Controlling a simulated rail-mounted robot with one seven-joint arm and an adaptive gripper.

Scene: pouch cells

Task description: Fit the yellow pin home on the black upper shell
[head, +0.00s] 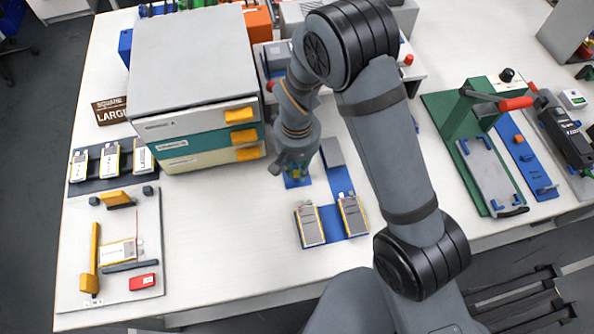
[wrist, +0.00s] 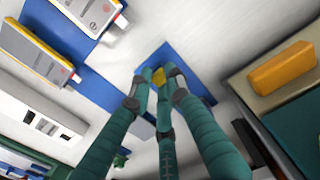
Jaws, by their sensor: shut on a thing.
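My gripper (head: 291,173) is low over a small blue plate (head: 296,183) right of the drawer stack. In the wrist view, its teal fingers (wrist: 157,82) are closed together on a small yellow piece, which I take to be the yellow pin (wrist: 158,74). Only the pin's top part shows between the dark fingertips. The blue plate (wrist: 188,68) lies behind the fingertips. I cannot make out the black upper shell; the fingers may hide it. Whether the pin touches anything below cannot be told.
The drawer stack (head: 192,80) with yellow handles stands close left of my gripper; a handle (wrist: 283,68) shows at the wrist view's right. Two pouch cells (head: 311,226) (head: 352,214) lie on a blue holder in front. A green press (head: 468,130) stands right. White table is clear front-left of the holder.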

